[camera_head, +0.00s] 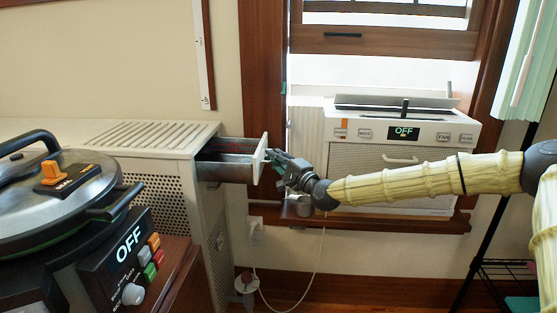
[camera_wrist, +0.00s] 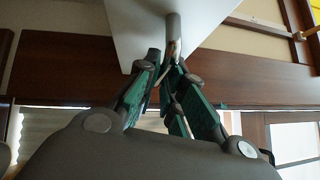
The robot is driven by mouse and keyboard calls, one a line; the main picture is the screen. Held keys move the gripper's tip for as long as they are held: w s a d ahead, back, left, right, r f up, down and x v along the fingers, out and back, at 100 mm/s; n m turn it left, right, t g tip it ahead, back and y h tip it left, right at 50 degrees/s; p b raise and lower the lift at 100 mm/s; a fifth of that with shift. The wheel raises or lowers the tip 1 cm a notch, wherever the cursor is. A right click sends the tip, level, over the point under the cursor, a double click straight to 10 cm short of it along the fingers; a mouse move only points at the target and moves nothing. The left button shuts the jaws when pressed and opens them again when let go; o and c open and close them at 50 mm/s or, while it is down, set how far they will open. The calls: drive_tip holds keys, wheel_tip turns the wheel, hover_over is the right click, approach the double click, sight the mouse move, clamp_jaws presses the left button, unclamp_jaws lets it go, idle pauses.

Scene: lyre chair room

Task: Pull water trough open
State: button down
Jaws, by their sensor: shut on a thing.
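The water trough (camera_head: 226,167) is a metal drawer with a pale front panel, and it stands out of the end of the white perforated radiator cover (camera_head: 165,140). Its inside shows from above. My gripper (camera_head: 271,156) is at the outer face of the front panel. In the wrist view the white panel (camera_wrist: 140,28) is at the top, with a metal handle (camera_wrist: 174,32) on it. My gripper's green-padded fingers (camera_wrist: 168,75) close on this handle. The fingers partly hide the lower end of the handle.
A window air conditioner (camera_head: 385,150) reading OFF sits in the window right behind my arm. A cooker with a lid (camera_head: 65,185) and an OFF panel (camera_head: 128,245) fills the left foreground. A white cable (camera_head: 318,262) hangs below the window near a wall socket (camera_head: 255,228).

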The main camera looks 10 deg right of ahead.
drive_tip(key=c, duration=1.5)
unclamp_jaws()
drive_tip(key=shift+s, duration=0.1)
drive_tip(key=v, duration=1.1)
drive_tip(key=shift+s+d, duration=0.2)
drive_tip(key=shift+s, duration=0.15)
drive_tip(key=shift+f, duration=0.1)
